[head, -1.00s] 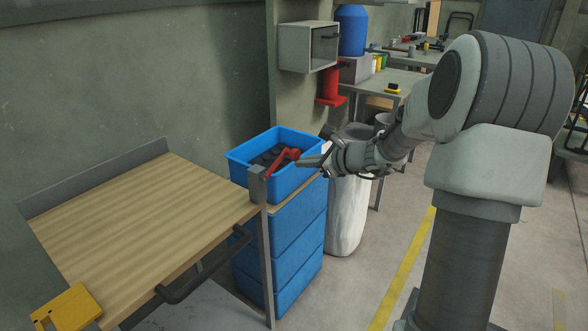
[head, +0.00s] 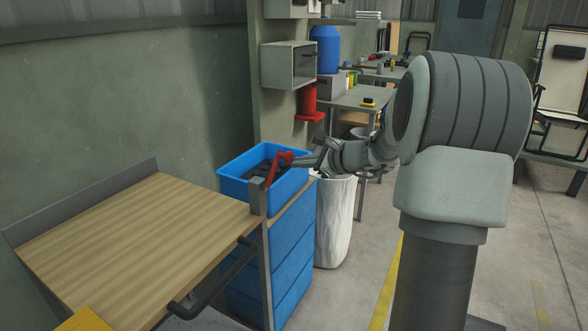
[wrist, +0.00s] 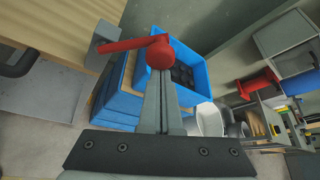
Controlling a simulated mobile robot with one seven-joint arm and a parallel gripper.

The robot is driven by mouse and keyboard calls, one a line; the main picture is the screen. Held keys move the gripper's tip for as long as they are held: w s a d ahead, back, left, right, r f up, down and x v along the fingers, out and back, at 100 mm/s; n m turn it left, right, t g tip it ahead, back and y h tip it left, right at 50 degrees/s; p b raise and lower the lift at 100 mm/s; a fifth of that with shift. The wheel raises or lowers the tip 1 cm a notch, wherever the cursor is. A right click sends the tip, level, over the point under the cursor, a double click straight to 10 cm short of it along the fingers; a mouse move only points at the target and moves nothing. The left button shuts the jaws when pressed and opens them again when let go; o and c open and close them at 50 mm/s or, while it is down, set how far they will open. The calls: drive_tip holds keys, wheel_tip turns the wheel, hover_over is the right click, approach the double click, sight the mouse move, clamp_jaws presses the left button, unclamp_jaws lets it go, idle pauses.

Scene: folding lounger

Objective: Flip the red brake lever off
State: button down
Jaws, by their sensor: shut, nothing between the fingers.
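The red brake lever (head: 277,164) is mounted on a grey post (head: 258,196) at the right edge of the wooden-topped cart (head: 130,235). In the wrist view the lever's red arm (wrist: 127,45) runs left from a round red knob (wrist: 160,54) to a grey bracket. My gripper (head: 296,161) is shut with nothing between the fingers. Its fingertips (wrist: 160,72) are right at the knob and overlap it in the wrist view. I cannot tell for sure whether they touch it.
Stacked blue bins (head: 268,250) stand just behind the post, the top one holding dark parts. A white bin (head: 333,222) stands to their right. A black handle bar (head: 215,285) runs along the cart's front. Open floor lies at the right.

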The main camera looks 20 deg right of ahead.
sight(289, 159)
drive_tip(key=shift+s+a+r, duration=0.4)
drive_tip(key=shift+a+r, duration=0.15)
drive_tip(key=shift+a, duration=0.05)
drive_tip(key=shift+s+a+r, duration=0.35)
drive_tip(key=shift+a+r, duration=0.2)
drive_tip(key=shift+s+a+r+b, duration=0.2)
drive_tip(key=shift+s+a, duration=0.15)
drive_tip(key=shift+a, duration=0.15)
drive_tip(key=shift+s+a+r+b, duration=0.15)
drive_tip(key=shift+s+a, duration=0.2)
drive_tip(key=shift+a, duration=0.15)
drive_tip(key=shift+a+r, duration=0.1)
drive_tip(key=d, duration=0.1)
drive_tip(key=w+d, duration=0.1)
drive_tip(key=d, duration=0.1)
drive_tip(key=shift+w+d+f, duration=0.25)
drive_tip(key=shift+w+f, duration=0.05)
drive_tip(key=shift+f, duration=0.1)
drive_tip(key=s+d+p, duration=0.1)
drive_tip(key=s, duration=0.9)
drive_tip(key=shift+d+r, duration=0.35)
drive_tip(key=shift+w, duration=0.1)
